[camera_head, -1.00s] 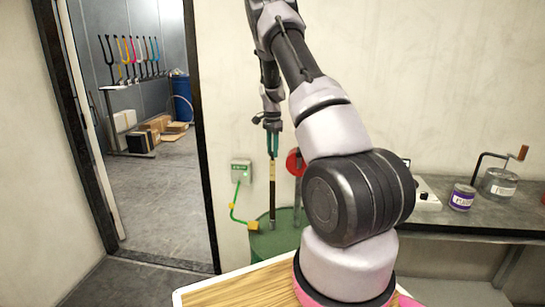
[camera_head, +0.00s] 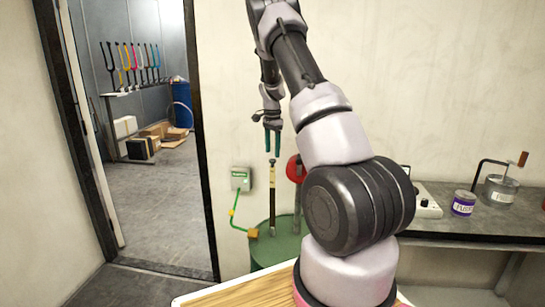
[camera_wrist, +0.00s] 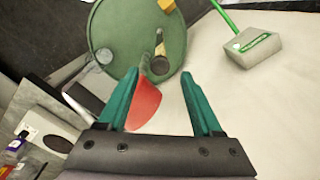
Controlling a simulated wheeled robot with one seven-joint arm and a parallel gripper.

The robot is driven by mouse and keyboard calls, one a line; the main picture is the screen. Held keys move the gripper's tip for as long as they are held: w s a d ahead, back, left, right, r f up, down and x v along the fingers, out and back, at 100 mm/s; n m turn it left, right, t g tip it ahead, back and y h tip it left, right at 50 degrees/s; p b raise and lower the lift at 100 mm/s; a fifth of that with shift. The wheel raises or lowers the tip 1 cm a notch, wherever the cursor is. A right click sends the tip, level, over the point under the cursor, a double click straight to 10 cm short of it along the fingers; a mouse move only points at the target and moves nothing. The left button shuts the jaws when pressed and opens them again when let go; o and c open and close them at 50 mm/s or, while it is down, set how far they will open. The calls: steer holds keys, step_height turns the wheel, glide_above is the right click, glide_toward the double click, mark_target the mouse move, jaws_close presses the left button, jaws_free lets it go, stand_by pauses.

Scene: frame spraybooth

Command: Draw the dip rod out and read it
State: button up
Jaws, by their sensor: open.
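The dip rod (camera_head: 272,198) is a thin dark rod with a pale yellow band near its top. It stands upright at the top of the green drum (camera_head: 284,248), partly out of it; its lower end is hidden. My gripper (camera_head: 272,152) is open and empty, its green fingers just above the rod's top and apart from it. In the wrist view the rod (camera_wrist: 160,46) shows end-on beyond the open fingers (camera_wrist: 159,76), over the round drum lid (camera_wrist: 120,22).
A green cable runs from a yellow clamp (camera_head: 252,233) on the drum to a wall box (camera_head: 241,179). A red disc (camera_head: 294,168) is beside the rod. A bench (camera_head: 465,220) with cans stands right; an open doorway (camera_head: 150,200) is left.

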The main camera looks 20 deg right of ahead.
step_height(320, 180, up, 7)
steer(key=shift+r, duration=0.15)
stand_by(0.5)
steer(key=s+a+r+n+t+y, duration=0.1)
steer(key=s+a+r+n+t, duration=0.15)
steer(key=s+a+r, duration=0.45)
steer(key=s+a+r+n+t+y, duration=0.1)
steer(key=s+a+r+n, duration=0.25)
steer(key=s+r, duration=0.7)
steer(key=s+a+r+n+t, duration=0.1)
steer(key=s+a, duration=0.3)
steer(key=s, duration=0.5)
steer(key=s+a+r+n+t, duration=0.1)
steer(key=s+a+n, duration=0.3)
steer(key=s, duration=0.6)
steer(key=shift+s+r+n+t, duration=0.2)
steer(key=shift+r+n+t, duration=0.15)
steer(key=shift+t, duration=0.5)
steer(key=shift+d, duration=0.1)
